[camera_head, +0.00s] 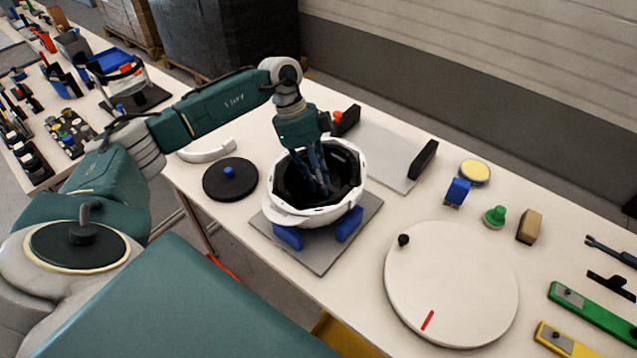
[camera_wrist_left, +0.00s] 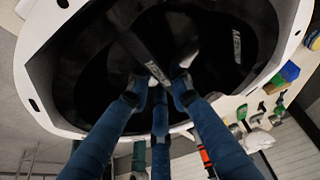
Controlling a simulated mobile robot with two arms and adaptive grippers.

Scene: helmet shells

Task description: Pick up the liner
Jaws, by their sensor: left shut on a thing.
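The white helmet shell (camera_head: 285,214) sits with its opening up over blue blocks (camera_head: 349,224) on a grey plate (camera_head: 318,262). The black liner (camera_head: 347,166) is inside the shell. My left gripper (camera_head: 322,187) reaches down into the opening, its fingers partly hidden by shadow and the rim. In the left wrist view, its fingertips (camera_wrist_left: 160,84) are shut on a black strap of the liner (camera_wrist_left: 100,70), inside the white rim of the shell (camera_wrist_left: 40,85). My right gripper is not in view.
A black disc with a blue knob (camera_head: 230,179) lies left of the shell. A round white turntable (camera_head: 455,285) is at the right. A grey plate with black end blocks (camera_head: 385,155) is behind. Small tools and a yellow-topped pad (camera_head: 475,171) lie further right.

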